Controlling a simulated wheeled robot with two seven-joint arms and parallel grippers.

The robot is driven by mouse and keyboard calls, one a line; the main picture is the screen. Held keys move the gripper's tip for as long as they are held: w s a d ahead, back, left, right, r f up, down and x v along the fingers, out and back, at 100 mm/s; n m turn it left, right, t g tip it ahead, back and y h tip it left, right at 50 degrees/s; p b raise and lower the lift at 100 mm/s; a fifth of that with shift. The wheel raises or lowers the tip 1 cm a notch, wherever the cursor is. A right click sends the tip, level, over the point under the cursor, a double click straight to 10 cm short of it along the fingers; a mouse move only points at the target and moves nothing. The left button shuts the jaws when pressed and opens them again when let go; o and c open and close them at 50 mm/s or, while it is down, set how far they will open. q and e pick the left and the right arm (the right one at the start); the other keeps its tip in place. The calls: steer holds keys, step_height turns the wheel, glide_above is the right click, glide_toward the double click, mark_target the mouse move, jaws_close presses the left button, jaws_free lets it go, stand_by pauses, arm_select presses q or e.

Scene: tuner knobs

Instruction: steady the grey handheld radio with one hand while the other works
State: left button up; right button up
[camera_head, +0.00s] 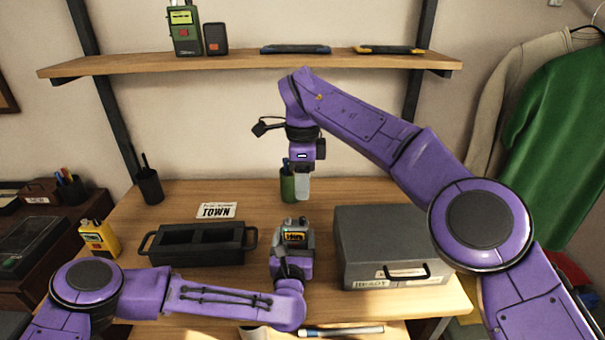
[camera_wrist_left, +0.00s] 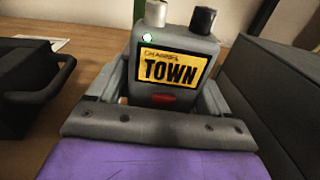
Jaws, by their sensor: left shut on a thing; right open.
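The grey handheld radio (camera_head: 294,225) stands upright on the table, right of the black tray. In the left wrist view the radio (camera_wrist_left: 205,47) shows a yellow screen reading "TOWN", a red button, and two knobs on top, one pale (camera_wrist_left: 156,14) and one black (camera_wrist_left: 203,20). My left gripper (camera_head: 294,246) is shut on the radio, with a finger along each side of its body. My right gripper (camera_head: 302,187) is open and empty, pointing down above and behind the radio. The gap between its fingers is hard to see from the head.
A black handled tray (camera_head: 200,255) stands left of the radio, and a grey case (camera_head: 385,240) close on its right. A "TOWN" card (camera_head: 216,210) lies behind the tray. A green cup (camera_head: 287,188) with pens is behind my right gripper. A yellow radio (camera_head: 99,238) stands at left.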

steer(key=shift+r, duration=1.5)
arm_select(q)
steer(key=o, duration=1.2)
